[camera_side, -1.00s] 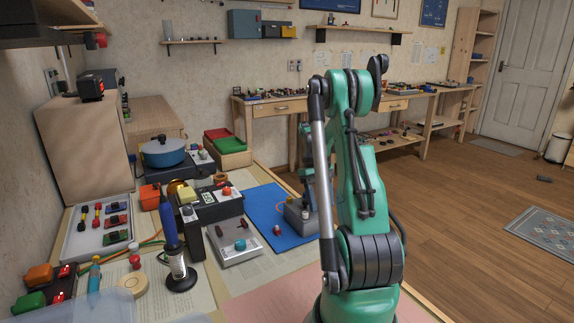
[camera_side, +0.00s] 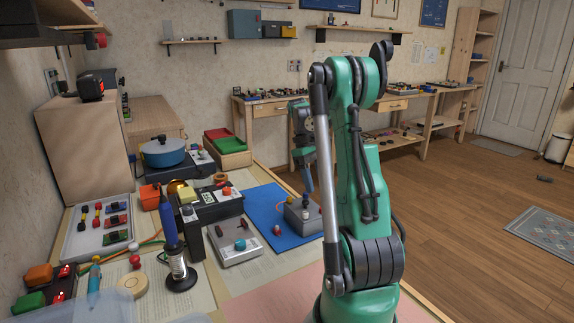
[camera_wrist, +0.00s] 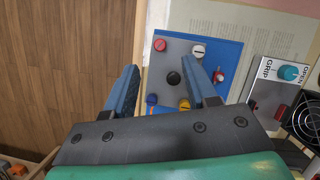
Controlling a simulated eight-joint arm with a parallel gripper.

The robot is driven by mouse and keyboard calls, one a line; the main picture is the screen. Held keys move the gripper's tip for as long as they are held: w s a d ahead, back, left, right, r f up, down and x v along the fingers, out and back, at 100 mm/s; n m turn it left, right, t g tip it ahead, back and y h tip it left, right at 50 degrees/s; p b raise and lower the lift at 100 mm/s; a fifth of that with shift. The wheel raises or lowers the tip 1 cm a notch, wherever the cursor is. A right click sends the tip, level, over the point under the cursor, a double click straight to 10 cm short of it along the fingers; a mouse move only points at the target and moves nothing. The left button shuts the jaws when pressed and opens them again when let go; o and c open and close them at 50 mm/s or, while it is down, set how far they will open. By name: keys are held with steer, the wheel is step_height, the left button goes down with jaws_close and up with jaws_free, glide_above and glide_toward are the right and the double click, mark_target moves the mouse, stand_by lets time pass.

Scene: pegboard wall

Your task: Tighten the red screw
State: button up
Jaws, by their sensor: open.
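A grey box (camera_wrist: 178,65) lies on a blue mat (camera_wrist: 228,52). In the wrist view its top carries a red screw (camera_wrist: 160,45) near the upper left corner, a white-topped one (camera_wrist: 198,50) to the right, and a dark round part (camera_wrist: 174,78) in the middle. Blue (camera_wrist: 151,99) and yellow (camera_wrist: 184,104) heads are along the lower edge. My gripper (camera_wrist: 162,66) is open and empty, its blue fingers spread across the view of the box; the red screw appears just beyond the tips. In the side view my gripper (camera_side: 308,181) is over the box (camera_side: 302,215), partly beside my arm.
A loose red-topped piece (camera_wrist: 218,76) is on the mat right of the box; it also shows in the side view (camera_side: 277,230). A grey control box with a teal knob (camera_wrist: 289,72) stands further right. A soldering iron stand (camera_side: 179,270) and parts tray (camera_side: 98,226) are left.

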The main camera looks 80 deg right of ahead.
mark_target(322, 207)
steer(key=n, duration=0.2)
steer(key=a+n+h, duration=0.1)
steer(key=n, duration=0.1)
steer(key=n+h, duration=0.1)
steer(key=n, duration=0.1)
steer(key=shift+w+a, duration=0.15)
steer(key=shift+a, duration=0.15)
steer(key=n, duration=0.2)
steer(key=n+h, duration=0.1)
steer(key=n, duration=0.1)
steer(key=shift+a+h, duration=0.3)
steer(key=shift+a, duration=0.1)
steer(key=shift+f+n, duration=0.15)
steer(key=shift+n, duration=0.15)
steer(key=shift+x, duration=2.65)
jaws_close()
